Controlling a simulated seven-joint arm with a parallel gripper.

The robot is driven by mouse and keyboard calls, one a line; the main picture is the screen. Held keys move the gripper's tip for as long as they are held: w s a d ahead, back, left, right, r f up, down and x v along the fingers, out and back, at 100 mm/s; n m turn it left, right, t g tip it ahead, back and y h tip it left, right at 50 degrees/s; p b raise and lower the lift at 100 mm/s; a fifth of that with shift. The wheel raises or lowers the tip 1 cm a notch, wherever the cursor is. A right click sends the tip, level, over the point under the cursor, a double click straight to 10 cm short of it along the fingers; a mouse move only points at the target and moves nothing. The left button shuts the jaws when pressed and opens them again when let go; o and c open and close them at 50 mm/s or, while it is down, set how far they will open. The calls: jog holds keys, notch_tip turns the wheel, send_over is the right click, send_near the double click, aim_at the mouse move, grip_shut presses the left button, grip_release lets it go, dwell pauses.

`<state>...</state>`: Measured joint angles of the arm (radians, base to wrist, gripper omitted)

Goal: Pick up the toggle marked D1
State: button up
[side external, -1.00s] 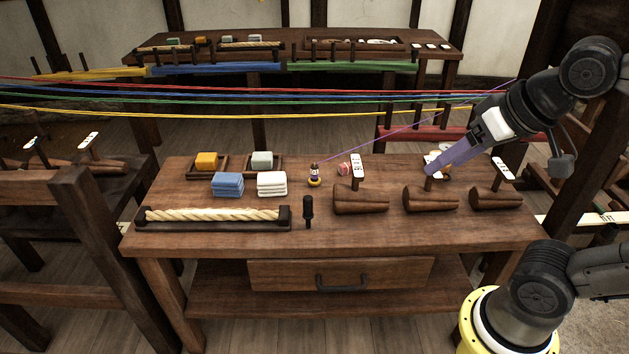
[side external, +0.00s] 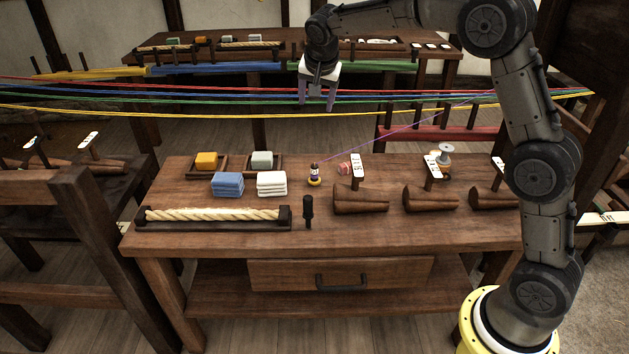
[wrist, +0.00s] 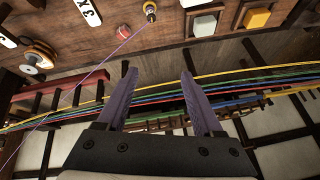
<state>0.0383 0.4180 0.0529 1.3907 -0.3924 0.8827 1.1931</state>
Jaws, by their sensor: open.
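I cannot read a D1 mark on anything in either view, so I cannot tell which thing is the toggle. My gripper (side external: 318,104) is open and empty, pointing down behind the front bench (side external: 225,245), at the height of the coloured strands in the picture. In the wrist view its two purple fingers (wrist: 158,75) stand apart with nothing between them. A small bobbin with purple and yellow bands (side external: 314,176) stands on the bench; it also shows in the wrist view (wrist: 150,10). A dark upright peg (side external: 308,210) stands near the bench's front.
Coloured strands (side external: 200,95) stretch across behind the bench, near my fingers. Several wooden cones (side external: 360,201) lie at the bench's right beside white tags. A spool (side external: 446,151), folded cloths (side external: 272,184), a rope piece (side external: 210,214) and an orange block (side external: 206,160) are also there.

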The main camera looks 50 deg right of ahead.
jog(key=w+d+f+g, duration=0.1)
jog(key=w+f, duration=0.3)
jog(key=f, duration=0.4)
jog(key=g, duration=0.1)
send_near(313, 166)
jog(key=x, duration=0.7)
jog(key=shift+w+d+f, duration=0.1)
jog(key=shift+d+f, duration=0.05)
jog(key=shift+f, duration=0.15)
jog(key=shift+x, duration=3.05)
jog(key=shift+d, duration=0.2)
grip_shut()
